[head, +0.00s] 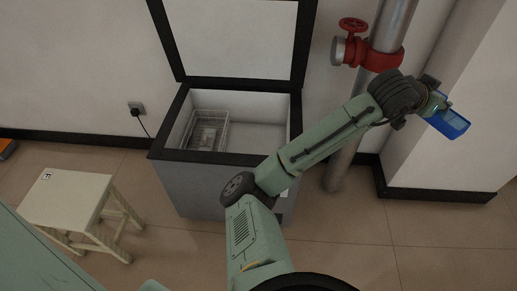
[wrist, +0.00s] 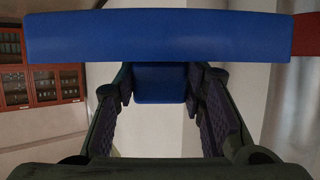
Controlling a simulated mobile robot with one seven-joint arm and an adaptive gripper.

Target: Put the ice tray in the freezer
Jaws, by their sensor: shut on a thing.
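A blue ice tray (head: 449,123) is held by my gripper (head: 433,104) in the air at the right side of the head view, to the right of the red-valved pipe. In the wrist view, the blue tray (wrist: 155,36) spans the top, and a part of it shows between the two fingers. The gripper is shut on it. The grey chest freezer (head: 190,181) stands at the middle of the head view with its lid (head: 240,40) raised. The gripper and tray are well to the right of its opening, apart from it.
A wire basket (head: 207,130) sits inside the freezer at the left; the freezer's right side looks empty. A pipe with a red valve (head: 353,25) rises behind my arm. A white wall column stands at right. A cream stool (head: 70,198) stands at left.

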